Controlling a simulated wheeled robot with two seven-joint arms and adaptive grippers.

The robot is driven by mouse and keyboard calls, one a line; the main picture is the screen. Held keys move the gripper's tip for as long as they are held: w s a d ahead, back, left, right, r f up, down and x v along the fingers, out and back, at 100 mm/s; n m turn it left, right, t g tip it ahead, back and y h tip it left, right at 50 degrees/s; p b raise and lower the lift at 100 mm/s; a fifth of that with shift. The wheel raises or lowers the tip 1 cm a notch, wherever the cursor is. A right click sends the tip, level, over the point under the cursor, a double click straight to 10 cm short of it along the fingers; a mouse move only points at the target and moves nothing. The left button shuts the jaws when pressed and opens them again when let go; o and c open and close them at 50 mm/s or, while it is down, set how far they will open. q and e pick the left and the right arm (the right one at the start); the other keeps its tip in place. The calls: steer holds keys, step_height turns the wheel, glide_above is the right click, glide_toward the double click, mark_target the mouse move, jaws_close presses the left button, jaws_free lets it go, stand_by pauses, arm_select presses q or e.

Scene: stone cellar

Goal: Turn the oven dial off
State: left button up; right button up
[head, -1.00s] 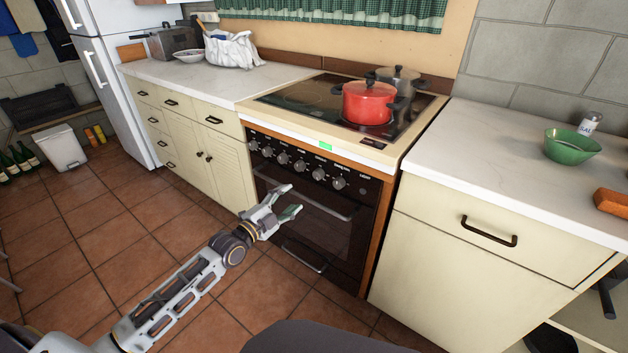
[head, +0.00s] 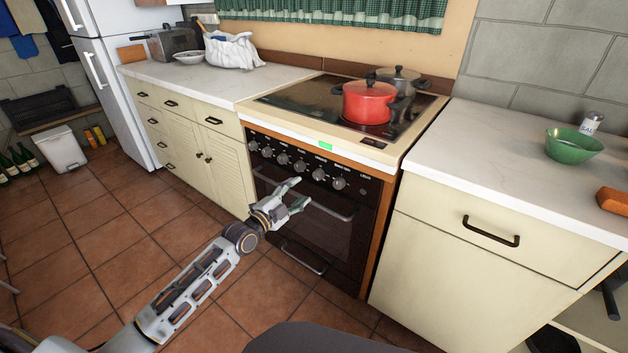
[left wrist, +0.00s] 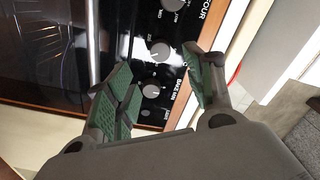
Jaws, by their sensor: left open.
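The oven (head: 316,231) has a black front panel with a row of several round grey dials, among them one at the right end (head: 339,183) and one beside it (head: 318,174). I cannot tell which dial is on. My left gripper (head: 302,192) is open and empty in front of the oven, just below the dial row. In the left wrist view, its green-padded fingers spread apart, with a dial (left wrist: 160,50) showing beyond and between them. Another dial (left wrist: 150,88) sits by the left finger. No contact shows. My right gripper is not in view.
A red pot (head: 368,102) and a dark grey pot (head: 399,80) stand on the cooktop. Cream cabinets flank the oven. The tiled floor (head: 110,243) at the left is clear.

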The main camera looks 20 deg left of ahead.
mark_target(316, 177)
arm_select(q)
steer(key=b+x, duration=0.1)
steer(key=x, duration=0.5)
steer(key=shift+b+x, duration=0.45)
steer(key=shift+x, duration=0.6)
steer(key=shift+w+d, duration=0.2)
steer(key=shift+w, duration=0.45)
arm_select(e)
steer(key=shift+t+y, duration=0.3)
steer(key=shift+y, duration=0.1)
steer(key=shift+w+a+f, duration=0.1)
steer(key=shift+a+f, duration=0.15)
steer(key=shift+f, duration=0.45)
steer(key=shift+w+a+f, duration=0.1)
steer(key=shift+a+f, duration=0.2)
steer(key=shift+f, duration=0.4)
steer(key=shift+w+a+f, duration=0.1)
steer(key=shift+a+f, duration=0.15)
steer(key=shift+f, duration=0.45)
arm_select(q)
steer(key=shift+c, duration=0.4)
steer(key=c, duration=0.9)
steer(key=shift+c, duration=0.2)
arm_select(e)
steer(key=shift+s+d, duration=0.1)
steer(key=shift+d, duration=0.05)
